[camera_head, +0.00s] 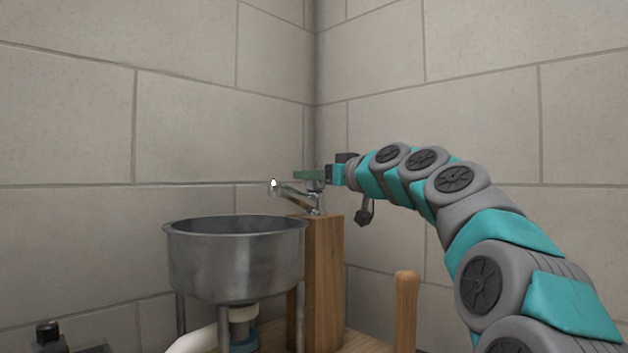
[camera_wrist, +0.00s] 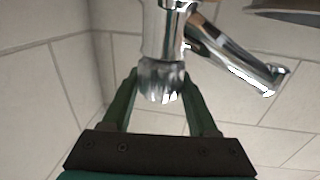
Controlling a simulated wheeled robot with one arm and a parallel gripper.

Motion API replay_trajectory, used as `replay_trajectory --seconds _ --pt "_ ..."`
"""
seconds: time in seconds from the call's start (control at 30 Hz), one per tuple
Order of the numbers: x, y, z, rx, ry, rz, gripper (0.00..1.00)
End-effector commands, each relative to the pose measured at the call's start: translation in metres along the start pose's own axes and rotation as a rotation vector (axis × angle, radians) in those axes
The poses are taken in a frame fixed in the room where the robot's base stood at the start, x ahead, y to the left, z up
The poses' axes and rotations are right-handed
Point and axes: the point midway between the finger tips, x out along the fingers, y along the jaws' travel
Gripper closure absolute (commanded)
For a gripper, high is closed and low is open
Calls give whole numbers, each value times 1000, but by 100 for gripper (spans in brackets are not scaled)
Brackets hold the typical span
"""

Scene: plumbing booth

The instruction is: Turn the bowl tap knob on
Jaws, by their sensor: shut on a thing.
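The chrome tap (camera_head: 297,191) stands on top of a wooden post, its spout reaching left over the metal bowl (camera_head: 236,262). In the wrist view the tap body and its spout (camera_wrist: 240,68) show. The ribbed chrome knob (camera_wrist: 161,82) is at the end of the tap body. My gripper (camera_wrist: 161,88) has its two green fingers on either side of the knob, shut on it. In the head view my gripper (camera_head: 308,174) is at the top of the tap, reaching in from the right; the knob is mostly hidden behind the fingers there.
The wooden post (camera_head: 325,280) stands right of the bowl. A shorter rounded wooden peg (camera_head: 407,310) rises in front right. A white pipe (camera_head: 195,341) runs below the bowl. A dark object (camera_head: 50,335) sits at the lower left. Tiled walls meet in the corner behind the tap.

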Motion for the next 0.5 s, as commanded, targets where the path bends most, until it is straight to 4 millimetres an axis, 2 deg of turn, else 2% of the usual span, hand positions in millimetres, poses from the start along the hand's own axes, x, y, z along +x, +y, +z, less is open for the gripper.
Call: replay_trajectory --seconds 0.5 --pt "1 1 -4 -1 2 -253 96"
